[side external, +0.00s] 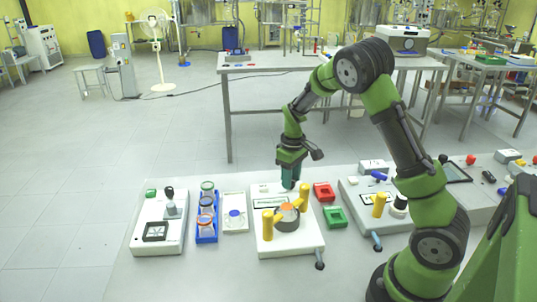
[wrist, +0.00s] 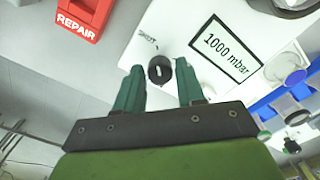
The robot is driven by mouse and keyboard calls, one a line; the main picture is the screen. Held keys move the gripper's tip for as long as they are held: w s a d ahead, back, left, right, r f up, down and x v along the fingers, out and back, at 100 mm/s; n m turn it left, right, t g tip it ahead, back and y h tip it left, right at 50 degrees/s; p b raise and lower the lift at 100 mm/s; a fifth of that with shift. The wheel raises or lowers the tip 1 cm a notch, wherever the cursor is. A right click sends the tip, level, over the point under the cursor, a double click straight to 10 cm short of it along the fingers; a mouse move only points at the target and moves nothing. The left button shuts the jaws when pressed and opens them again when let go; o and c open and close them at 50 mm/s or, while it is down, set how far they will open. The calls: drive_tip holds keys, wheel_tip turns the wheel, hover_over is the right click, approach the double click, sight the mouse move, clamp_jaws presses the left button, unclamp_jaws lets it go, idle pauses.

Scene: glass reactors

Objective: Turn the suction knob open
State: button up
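The suction knob (wrist: 160,70) is a round black knob with a white mark on the white panel of a device. The word SHUT (wrist: 147,42) is printed beside it. My gripper (wrist: 160,80) is open, with its two green fingers apart on either side of the knob in the wrist view. I cannot tell whether the fingers touch it or how far above the panel they are. In the side view my gripper (side external: 290,182) points down over the back of the white device (side external: 285,240) with yellow posts. The knob cannot be made out there.
A display (wrist: 226,48) beside the knob reads 1000 mbar. A red REPAIR bin (wrist: 80,17) and a green bin (side external: 335,218) stand right of the device in the side view. A blue rack with jars (side external: 207,238) stands to its left, beyond a small white tray (side external: 235,224).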

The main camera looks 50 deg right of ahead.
clamp_jaws()
drive_tip(key=shift+m, duration=0.3)
drive_tip(key=m, duration=0.3)
drive_tip(key=shift+m, duration=0.3)
drive_tip(key=m, duration=0.4)
drive_tip(key=shift+m, duration=0.3)
drive_tip(key=m, duration=0.4)
drive_tip(key=shift+m, duration=0.3)
drive_tip(key=shift+r+m, duration=0.1)
drive_tip(key=shift+m, duration=2.1)
